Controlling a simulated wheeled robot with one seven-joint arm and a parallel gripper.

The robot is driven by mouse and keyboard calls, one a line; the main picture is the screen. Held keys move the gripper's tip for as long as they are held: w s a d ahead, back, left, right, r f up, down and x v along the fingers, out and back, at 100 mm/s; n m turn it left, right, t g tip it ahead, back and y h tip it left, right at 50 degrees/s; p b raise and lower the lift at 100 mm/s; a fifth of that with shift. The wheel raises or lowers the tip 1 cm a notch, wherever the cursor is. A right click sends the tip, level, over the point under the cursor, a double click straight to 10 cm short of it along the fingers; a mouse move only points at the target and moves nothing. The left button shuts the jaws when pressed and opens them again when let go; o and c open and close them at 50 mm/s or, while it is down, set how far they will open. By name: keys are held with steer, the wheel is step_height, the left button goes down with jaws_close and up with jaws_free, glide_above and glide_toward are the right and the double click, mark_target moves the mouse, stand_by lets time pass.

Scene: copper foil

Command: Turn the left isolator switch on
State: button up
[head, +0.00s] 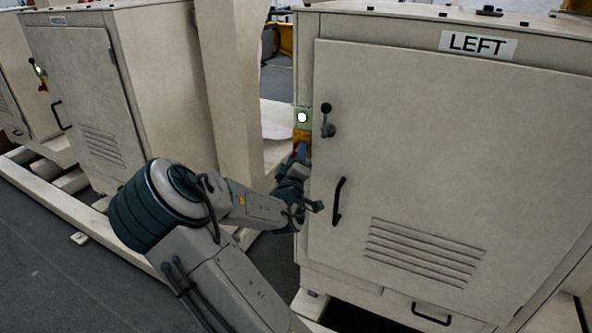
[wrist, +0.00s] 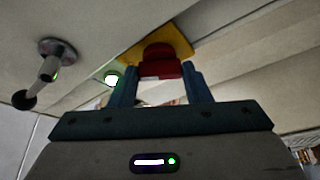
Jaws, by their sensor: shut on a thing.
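The cabinet marked LEFT (head: 478,44) fills the right of the head view, its door shut. Its isolator switch is a red knob (wrist: 160,62) on a yellow plate (wrist: 182,50), at the left edge of the cabinet front. The yellow plate (head: 302,134) also shows in the head view, just below a lit white-green lamp (head: 302,117); the lamp glows in the wrist view (wrist: 111,79) too. My gripper (wrist: 161,82) has its blue fingers on either side of the red knob, shut on it. In the head view my gripper (head: 299,155) hides most of the knob.
A door latch with a dark ball (head: 327,118) sticks out just right of the switch, and a black door handle (head: 339,202) is below it. Open grey floor (head: 50,260) lies at lower left.

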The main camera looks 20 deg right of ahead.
steer(key=shift+f+m+h+b, duration=0.2)
steer(key=shift+m+h+b, duration=0.4)
steer(key=shift+m+b, duration=0.8)
steer(key=shift+r+m, duration=0.15)
steer(key=shift+m, duration=0.15)
steer(key=o, duration=1)
steer(key=v, duration=1.3)
steer(key=shift+s+a, duration=0.25)
steer(key=shift+s, duration=0.05)
